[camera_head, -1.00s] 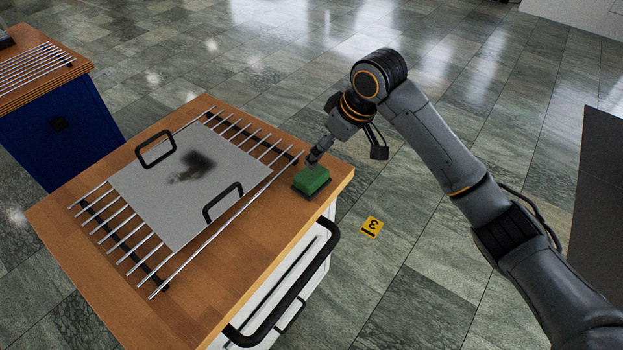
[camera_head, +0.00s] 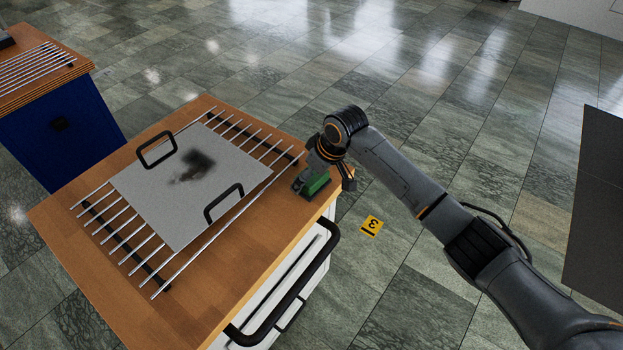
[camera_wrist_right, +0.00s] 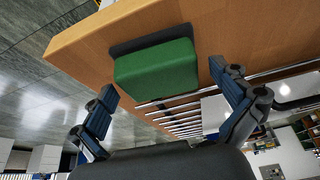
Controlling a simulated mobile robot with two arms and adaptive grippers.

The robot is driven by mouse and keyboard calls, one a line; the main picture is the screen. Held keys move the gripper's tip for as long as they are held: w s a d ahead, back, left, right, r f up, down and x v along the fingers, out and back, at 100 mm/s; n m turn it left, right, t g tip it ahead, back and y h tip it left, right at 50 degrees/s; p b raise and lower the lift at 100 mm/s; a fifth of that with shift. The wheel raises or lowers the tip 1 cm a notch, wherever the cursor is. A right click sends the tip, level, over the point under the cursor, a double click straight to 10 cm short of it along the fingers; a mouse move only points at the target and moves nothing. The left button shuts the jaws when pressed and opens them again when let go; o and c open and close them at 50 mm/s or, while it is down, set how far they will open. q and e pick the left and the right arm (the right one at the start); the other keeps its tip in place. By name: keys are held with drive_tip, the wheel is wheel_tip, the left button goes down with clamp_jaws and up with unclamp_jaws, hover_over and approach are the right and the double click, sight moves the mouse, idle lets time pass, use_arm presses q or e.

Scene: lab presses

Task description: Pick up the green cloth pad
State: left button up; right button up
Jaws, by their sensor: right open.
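The green cloth pad (camera_head: 315,183) is a small green block on a dark base, lying on the wooden tabletop near its right corner. In the right wrist view the pad (camera_wrist_right: 157,68) shows whole, just ahead of the fingers. My right gripper (camera_wrist_right: 168,95) is open and empty, with one finger to each side of the pad's line and the pad a little beyond the fingertips. In the head view my right gripper (camera_head: 310,178) is at the pad, and the wrist partly hides it. My left gripper is not in view.
A grey metal plate (camera_head: 150,190) with two black handles and a dark smudge lies on a rack of metal rods (camera_head: 110,228) left of the pad. The table edge (camera_head: 327,207) is close to the pad. A drawer handle (camera_head: 300,283) juts out below.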

drive_tip(key=c, duration=1.2)
drive_tip(key=shift+c, duration=0.3)
drive_tip(key=shift+r, duration=0.45)
wheel_tip(320, 180, up, 2)
drive_tip(key=shift+r+b, duration=0.2)
drive_tip(key=shift+b, duration=0.25)
drive_tip(key=s+r, duration=0.2)
drive_tip(key=r, duration=0.1)
drive_tip(key=s+r, duration=0.2)
drive_tip(key=shift+s+a, duration=0.1)
drive_tip(key=shift+a, duration=0.2)
drive_tip(key=s+a+r, duration=0.1)
drive_tip(key=s+r, duration=0.3)
drive_tip(key=s, duration=0.5)
drive_tip(key=shift+s+r+b, duration=0.35)
drive_tip(key=shift+s, duration=0.05)
